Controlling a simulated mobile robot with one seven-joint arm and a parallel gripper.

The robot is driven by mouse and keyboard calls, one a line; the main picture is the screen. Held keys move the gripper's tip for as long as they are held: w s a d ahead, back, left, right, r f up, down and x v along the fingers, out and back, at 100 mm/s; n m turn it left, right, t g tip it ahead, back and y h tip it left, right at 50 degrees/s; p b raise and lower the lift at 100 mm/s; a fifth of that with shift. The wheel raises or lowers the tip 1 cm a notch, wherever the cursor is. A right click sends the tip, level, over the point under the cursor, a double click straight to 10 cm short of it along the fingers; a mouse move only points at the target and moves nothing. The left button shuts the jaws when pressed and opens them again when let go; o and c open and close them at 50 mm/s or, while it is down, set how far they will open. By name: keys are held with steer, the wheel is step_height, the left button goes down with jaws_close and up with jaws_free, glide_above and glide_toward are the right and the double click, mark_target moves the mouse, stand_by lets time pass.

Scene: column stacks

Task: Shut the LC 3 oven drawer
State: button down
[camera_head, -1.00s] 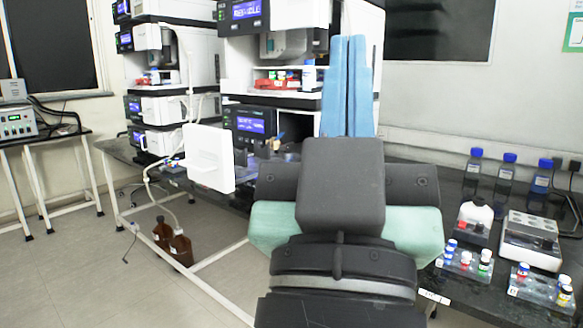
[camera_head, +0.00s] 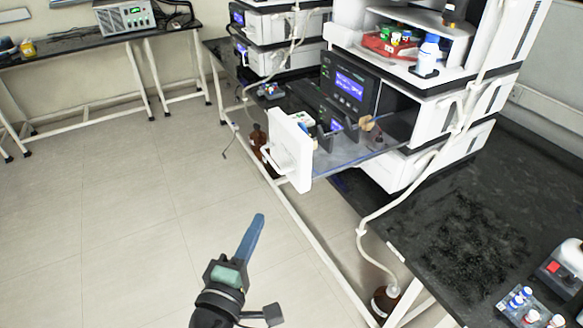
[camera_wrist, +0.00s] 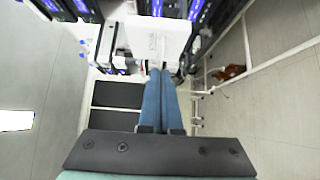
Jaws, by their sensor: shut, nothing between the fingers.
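The oven drawer (camera_head: 291,158) is pulled out from the front stack in the head view. It has a white front panel with a handle and a clear tray reaching back to the dark opening. Its LC 3 label cannot be read. My gripper (camera_head: 260,217) is shut and empty, out over the floor, in front of and lower in the picture than the panel. In the wrist view, my shut fingers (camera_wrist: 162,72) point toward a white panel (camera_wrist: 158,40), which looks like the drawer front. A gap or touch there cannot be told.
A white tube (camera_head: 374,213) hangs down the stack's right side to a brown bottle (camera_head: 385,299). Another brown bottle (camera_head: 257,138) stands on the floor behind the panel. A white bench frame rail (camera_head: 318,255) runs near my gripper. The floor to the left is clear.

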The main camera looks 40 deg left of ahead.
glide_toward(297, 171)
steer(key=w+a, duration=0.2)
steer(key=a, duration=0.2)
steer(key=shift+w+d+p, duration=0.4)
steer(key=shift+w+d, duration=0.05)
steer(key=shift+w, duration=0.4)
steer(key=shift+w+d+p, duration=0.35)
steer(key=shift+w+d, duration=0.1)
steer(key=shift+w, duration=0.35)
steer(key=shift+r, duration=0.1)
